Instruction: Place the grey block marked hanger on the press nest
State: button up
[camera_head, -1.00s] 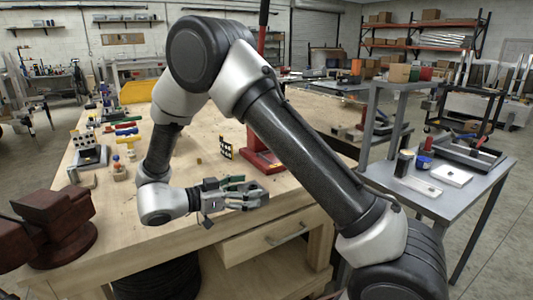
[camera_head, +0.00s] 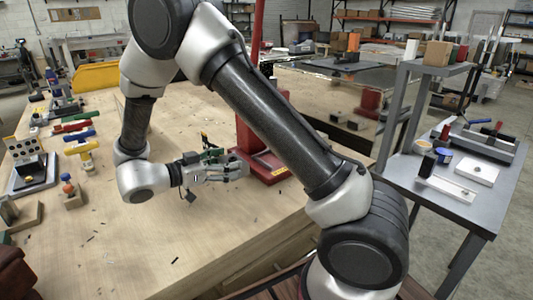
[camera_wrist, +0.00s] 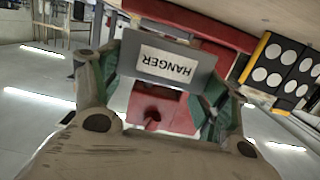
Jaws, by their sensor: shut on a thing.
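The grey block marked HANGER (camera_wrist: 190,58) is between the fingers of my gripper (camera_wrist: 163,80) in the wrist view, its white label upside down. My gripper (camera_head: 238,168) is shut on it, level above the wooden bench. In the head view I cannot make the block out clearly at the fingertips. The red press (camera_head: 246,155) stands on the bench just beyond the fingertips, its upright partly hidden by my arm. A red part (camera_wrist: 165,112) shows below the block in the wrist view. I cannot tell the nest apart from the press base.
A black panel with pale dots (camera_wrist: 288,70) is at the right in the wrist view. Colored tools (camera_head: 75,130) and small stands (camera_head: 70,190) lie on the bench's left. A grey side table (camera_head: 440,200) with trays is at the right.

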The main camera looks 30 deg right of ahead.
jog(key=x, duration=0.4)
jog(key=r+x, duration=0.1)
jog(key=x, duration=0.6)
jog(key=shift+d+r, duration=0.3)
jog(key=shift+d, duration=0.1)
jog(key=shift+x, duration=1.8)
jog(key=shift+f, duration=0.5)
jog(key=shift+f, duration=0.3)
jog(key=o, duration=1.4)
jog(key=shift+f, duration=0.1)
jog(key=shift+a, duration=0.1)
